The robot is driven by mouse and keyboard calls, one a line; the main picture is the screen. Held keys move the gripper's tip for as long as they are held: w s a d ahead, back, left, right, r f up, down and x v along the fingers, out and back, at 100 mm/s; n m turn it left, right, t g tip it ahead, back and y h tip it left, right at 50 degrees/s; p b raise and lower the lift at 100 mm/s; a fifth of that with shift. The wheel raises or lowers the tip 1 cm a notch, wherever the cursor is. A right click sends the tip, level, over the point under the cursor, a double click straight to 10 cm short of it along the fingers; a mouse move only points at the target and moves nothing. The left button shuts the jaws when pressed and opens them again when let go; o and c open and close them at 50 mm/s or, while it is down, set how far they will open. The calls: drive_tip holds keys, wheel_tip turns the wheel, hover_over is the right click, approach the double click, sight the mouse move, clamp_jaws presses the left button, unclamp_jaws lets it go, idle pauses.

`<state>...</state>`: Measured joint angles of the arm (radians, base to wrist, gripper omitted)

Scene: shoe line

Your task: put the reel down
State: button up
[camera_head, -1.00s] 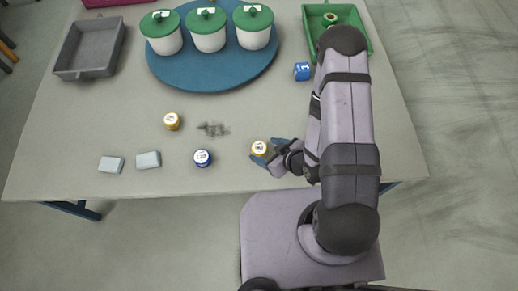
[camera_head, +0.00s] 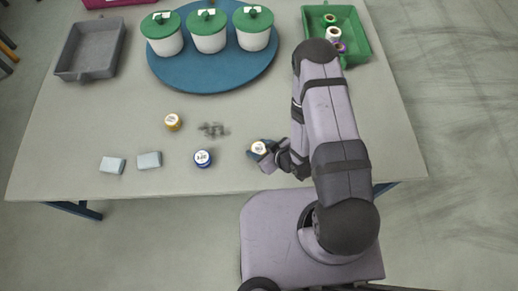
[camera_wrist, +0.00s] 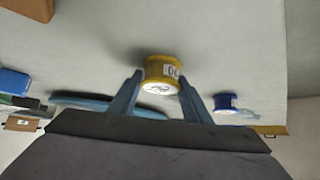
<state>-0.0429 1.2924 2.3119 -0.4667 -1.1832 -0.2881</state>
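A yellow reel (camera_head: 258,147) with a white labelled end is at my gripper (camera_head: 265,153), near the front of the table. In the wrist view the yellow reel (camera_wrist: 161,72) sits between the two blue fingertips (camera_wrist: 160,82), which appear to press on its sides. A dark shadow lies beside it on the table; I cannot tell whether the reel touches the surface.
A blue reel (camera_head: 203,158) and another yellow reel (camera_head: 173,122) stand left of my gripper, with small grey bits (camera_head: 213,130) between. Two pale blocks (camera_head: 149,160) lie further left. Behind are a grey tray (camera_head: 72,70), lidded pots (camera_head: 208,36) on a blue mat (camera_head: 205,87) and a green tray (camera_head: 363,50).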

sight(259, 149)
drive_tip(key=shift+c, duration=1.3)
drive_tip(key=shift+r, duration=0.1)
drive_tip(key=shift+r+p, duration=0.3)
drive_tip(key=shift+r, duration=4.65)
drive_tip(key=w+a+n+g+y+b, duration=0.2)
drive_tip(key=a+n, duration=0.2)
drive_tip(key=a, duration=1.1)
drive_tip(key=w+a+m+t+h, duration=0.2)
drive_tip(key=w+m, duration=0.3)
drive_tip(key=w, duration=0.7)
drive_tip(key=shift+a+h, duration=0.3)
drive_tip(key=shift+a, duration=0.25)
